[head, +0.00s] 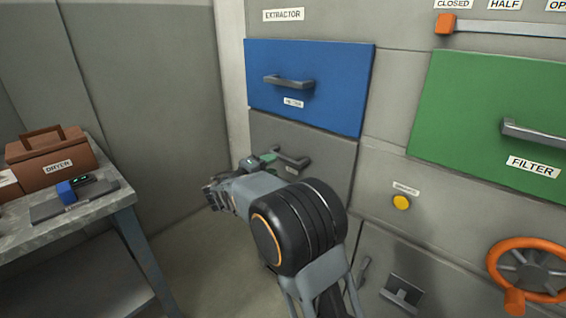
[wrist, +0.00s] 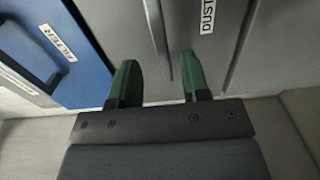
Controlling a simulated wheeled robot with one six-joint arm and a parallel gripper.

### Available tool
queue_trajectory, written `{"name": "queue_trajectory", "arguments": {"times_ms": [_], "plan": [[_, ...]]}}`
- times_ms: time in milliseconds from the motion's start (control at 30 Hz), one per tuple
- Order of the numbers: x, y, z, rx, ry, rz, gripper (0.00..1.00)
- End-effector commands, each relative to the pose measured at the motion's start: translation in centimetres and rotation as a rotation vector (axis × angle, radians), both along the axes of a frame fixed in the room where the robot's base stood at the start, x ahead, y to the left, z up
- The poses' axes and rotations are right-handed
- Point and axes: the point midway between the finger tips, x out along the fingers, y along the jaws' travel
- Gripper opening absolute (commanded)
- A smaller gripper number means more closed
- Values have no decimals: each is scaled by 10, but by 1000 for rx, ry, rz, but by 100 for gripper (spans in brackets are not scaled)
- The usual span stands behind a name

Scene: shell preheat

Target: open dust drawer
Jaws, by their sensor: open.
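The dust drawer (head: 325,160) is the grey front below the blue drawer in the head view, and it looks shut. Its grey bar handle (head: 292,159) partly shows beside my gripper (head: 258,163). In the wrist view the "DUST" label (wrist: 208,16) is at the top right. The two green fingers of my gripper (wrist: 158,68) are apart. The handle bar (wrist: 158,35) runs down between them in that view, and nothing is clamped. Whether the fingers reach past the bar in depth I cannot tell. My arm hides the lower part of the drawer front in the head view.
The blue drawer (head: 310,88) with its own handle sits directly above. A green filter panel (head: 480,115) and an orange handwheel (head: 530,268) are at the right. A table (head: 95,218) with a brown dryer case (head: 50,152) stands at the left. Open floor lies between.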

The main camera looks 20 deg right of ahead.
Motion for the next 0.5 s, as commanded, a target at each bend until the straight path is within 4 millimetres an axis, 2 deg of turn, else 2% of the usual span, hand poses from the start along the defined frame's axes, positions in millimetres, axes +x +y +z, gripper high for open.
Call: {"name": "queue_trajectory", "arguments": {"times_ms": [33, 200, 500], "plan": [[3, -10, -1, 0, -1, -4, 43], [14, -33, -1, 0, 1, -2, 43], [24, -54, 0, 1, 0, -1, 43]]}}
